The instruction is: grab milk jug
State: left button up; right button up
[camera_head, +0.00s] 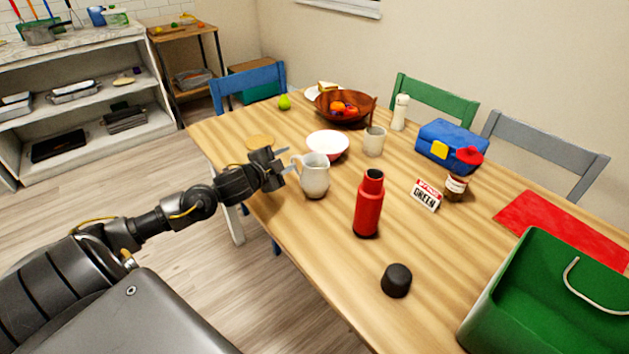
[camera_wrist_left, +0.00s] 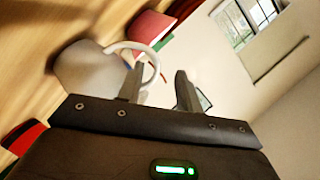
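The milk jug (camera_head: 315,177) is a cream-white pitcher standing upright on the wooden table. Its handle (camera_head: 296,162) points left, toward my left gripper. My left gripper (camera_head: 286,160) is open, with its fingertips close beside the handle. In the left wrist view the jug (camera_wrist_left: 82,68) is at the upper left. There the loop of the handle overlaps the left finger and reaches into the gap of my left gripper (camera_wrist_left: 158,80). I cannot tell whether a finger touches it. My right gripper is not in view.
A white-and-red bowl (camera_head: 328,145) stands just behind the jug, and a beige cup (camera_head: 374,141) behind right. A red bottle (camera_head: 369,205) stands to the right, with a black cap (camera_head: 396,281) nearer. A round tan coaster (camera_head: 260,143) lies behind my gripper. A green bin (camera_head: 510,265) is at the lower right.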

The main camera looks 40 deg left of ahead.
aim_at(293, 157)
pick_arm(q)
jog(key=x, duration=0.5)
jog(key=shift+d+f, duration=0.15)
jog(key=shift+d, duration=0.1)
grip_shut()
